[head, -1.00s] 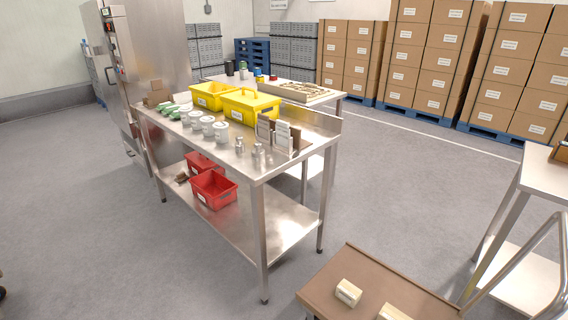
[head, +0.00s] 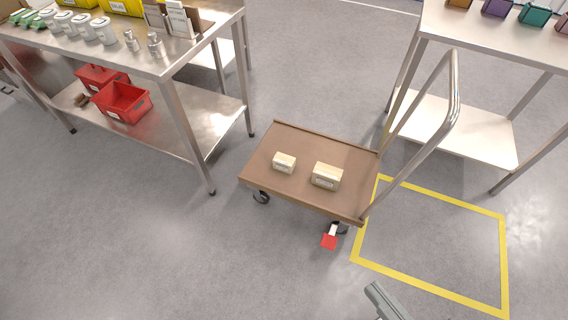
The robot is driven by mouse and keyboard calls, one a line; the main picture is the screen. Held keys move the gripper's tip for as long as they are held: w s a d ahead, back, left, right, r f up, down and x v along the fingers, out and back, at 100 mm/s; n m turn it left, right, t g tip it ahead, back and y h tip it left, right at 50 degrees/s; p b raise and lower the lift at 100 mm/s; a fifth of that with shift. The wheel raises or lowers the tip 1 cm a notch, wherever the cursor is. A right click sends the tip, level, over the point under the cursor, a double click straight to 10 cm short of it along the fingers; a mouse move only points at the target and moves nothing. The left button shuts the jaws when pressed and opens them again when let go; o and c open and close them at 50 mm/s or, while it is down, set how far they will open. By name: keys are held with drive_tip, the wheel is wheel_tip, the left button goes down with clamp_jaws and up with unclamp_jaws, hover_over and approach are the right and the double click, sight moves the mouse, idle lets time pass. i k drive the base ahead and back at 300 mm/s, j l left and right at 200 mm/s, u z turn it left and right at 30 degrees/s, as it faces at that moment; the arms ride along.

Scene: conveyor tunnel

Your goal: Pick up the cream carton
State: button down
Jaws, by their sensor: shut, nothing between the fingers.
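Two small cream cartons lie on the brown deck of a flat trolley (head: 262,150). The smaller-looking cream carton (head: 284,163) is left of the middle, and the other cream carton (head: 326,177) is to its right, nearer the handle. Both have markings on the side too small to read, so I cannot tell them apart by label. My gripper (head: 374,290) shows only in part at the bottom edge, grey, below the trolley and well apart from both cartons. It is shut and empty.
The trolley's metal handle (head: 453,90) rises at its right end. A red and white piece (head: 330,240) is by its front wheel. A yellow floor outline (head: 430,282) lies to the right. Steel tables (head: 178,70) stand left and right (head: 500,45). Floor in front is clear.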

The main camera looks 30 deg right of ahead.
sight(282, 162)
drive_tip(key=i+j, duration=0.65)
drive_tip(key=i, duration=0.15)
drive_tip(key=i+j+z, duration=0.1)
drive_tip(key=i+j, duration=0.6)
drive_tip(key=i, duration=0.1)
